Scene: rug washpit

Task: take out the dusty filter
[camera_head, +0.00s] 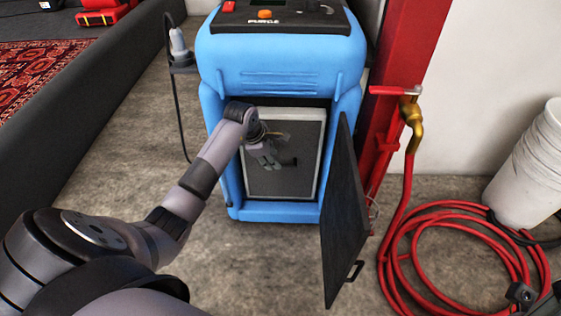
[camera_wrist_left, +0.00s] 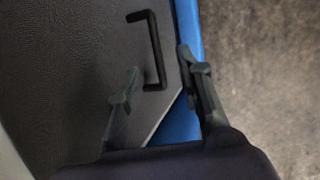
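The filter (camera_head: 298,128) is a flat panel with a pale frame and a dark grey face. It stands upright inside the open front bay of the blue machine (camera_head: 285,80). In the left wrist view its dark face (camera_wrist_left: 60,70) carries a black bracket handle (camera_wrist_left: 155,50). My left gripper (camera_head: 268,158) is in front of the filter face. In the left wrist view its fingers (camera_wrist_left: 158,68) are apart, with the handle showing beyond and between the tips; contact cannot be told.
The machine's black door (camera_head: 344,215) hangs open to the right of the bay. A red post, a brass tap (camera_head: 411,115) and a coiled red hose (camera_head: 455,208) are further right, near a white bucket (camera_head: 530,165). Open floor lies in front.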

